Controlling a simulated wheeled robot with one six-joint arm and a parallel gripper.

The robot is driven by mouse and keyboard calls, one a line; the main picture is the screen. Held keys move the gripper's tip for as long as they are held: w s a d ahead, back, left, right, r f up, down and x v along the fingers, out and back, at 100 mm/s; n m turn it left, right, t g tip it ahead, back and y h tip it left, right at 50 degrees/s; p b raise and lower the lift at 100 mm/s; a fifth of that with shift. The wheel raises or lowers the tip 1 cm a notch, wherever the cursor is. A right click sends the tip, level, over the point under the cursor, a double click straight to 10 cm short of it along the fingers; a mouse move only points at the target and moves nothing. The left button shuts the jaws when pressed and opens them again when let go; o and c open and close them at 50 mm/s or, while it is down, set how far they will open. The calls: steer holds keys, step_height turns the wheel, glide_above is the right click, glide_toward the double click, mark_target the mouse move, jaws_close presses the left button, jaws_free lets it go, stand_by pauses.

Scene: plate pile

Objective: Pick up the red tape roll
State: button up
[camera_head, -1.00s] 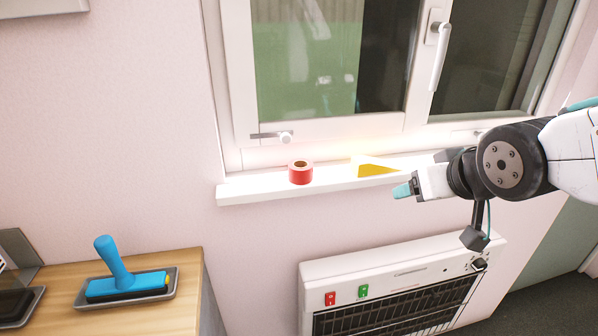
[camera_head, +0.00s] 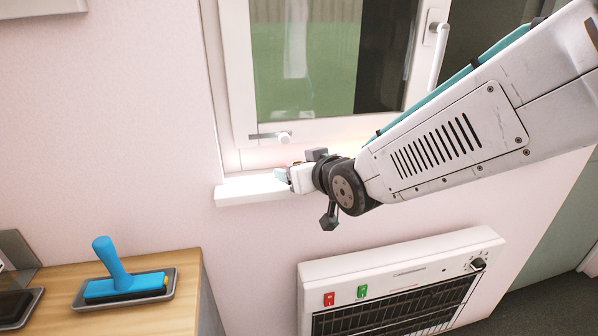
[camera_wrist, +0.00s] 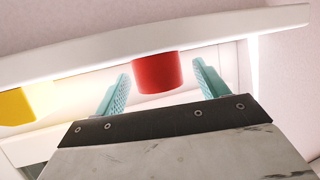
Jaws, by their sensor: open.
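The red tape roll (camera_wrist: 157,73) shows in the wrist view, between the two teal fingers of my gripper (camera_wrist: 160,88). The fingers are apart, with a gap visible on each side of the roll. The wrist picture is turned over, with the sill along the top and the roll hanging below it in the picture. In the head view my gripper (camera_head: 284,177) is at the left part of the window sill, and the roll is hidden behind it and the wrist.
The white window sill (camera_head: 240,192) runs under the window. A yellow object (camera_wrist: 22,104) stands on it near the roll in the wrist view. A heater (camera_head: 400,285) is below on the wall. A blue-handled tool (camera_head: 113,265) lies on a wooden cabinet (camera_head: 180,300) at left.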

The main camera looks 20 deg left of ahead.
steer(key=shift+w+a+f, duration=0.15)
steer(key=shift+w+a, duration=0.05)
steer(key=shift+a, duration=0.05)
steer(key=c, duration=1)
steer(key=shift+c, duration=0.2)
